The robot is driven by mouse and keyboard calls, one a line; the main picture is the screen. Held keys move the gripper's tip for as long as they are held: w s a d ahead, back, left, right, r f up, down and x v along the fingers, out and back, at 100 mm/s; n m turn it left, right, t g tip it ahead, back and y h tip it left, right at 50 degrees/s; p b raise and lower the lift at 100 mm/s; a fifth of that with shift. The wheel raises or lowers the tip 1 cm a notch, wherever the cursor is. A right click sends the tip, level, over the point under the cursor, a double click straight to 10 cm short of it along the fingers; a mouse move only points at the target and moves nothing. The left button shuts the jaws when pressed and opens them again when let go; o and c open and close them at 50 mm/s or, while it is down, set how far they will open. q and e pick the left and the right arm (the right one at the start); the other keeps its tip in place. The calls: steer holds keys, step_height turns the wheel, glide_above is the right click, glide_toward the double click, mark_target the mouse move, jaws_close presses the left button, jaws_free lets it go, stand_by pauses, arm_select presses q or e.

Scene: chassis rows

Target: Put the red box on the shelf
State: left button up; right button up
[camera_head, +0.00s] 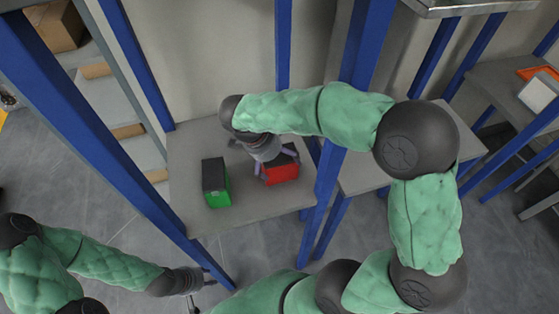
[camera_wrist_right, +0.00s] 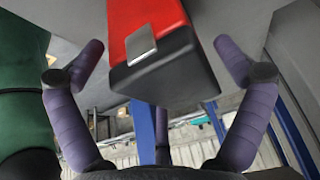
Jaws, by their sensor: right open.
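The red box (camera_head: 284,174) with a black end stands on a grey shelf board (camera_head: 245,212) in the head view, to the right of the green box. My right gripper (camera_head: 277,166) is at this box, its fingers spread around it. In the right wrist view the red box (camera_wrist_right: 140,15) lies between the two purple fingers of the right gripper (camera_wrist_right: 160,45), with visible gaps on both sides. The right gripper is open. My left gripper (camera_head: 203,281) is low at the left, away from the boxes; its fingers are too small to read.
Blue posts (camera_head: 110,150) frame the board. Another grey shelf (camera_head: 365,175) lies to the right.

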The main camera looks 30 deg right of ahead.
steer(key=p+v, duration=0.2)
steer(key=v, duration=0.9)
steer(key=shift+a, duration=0.1)
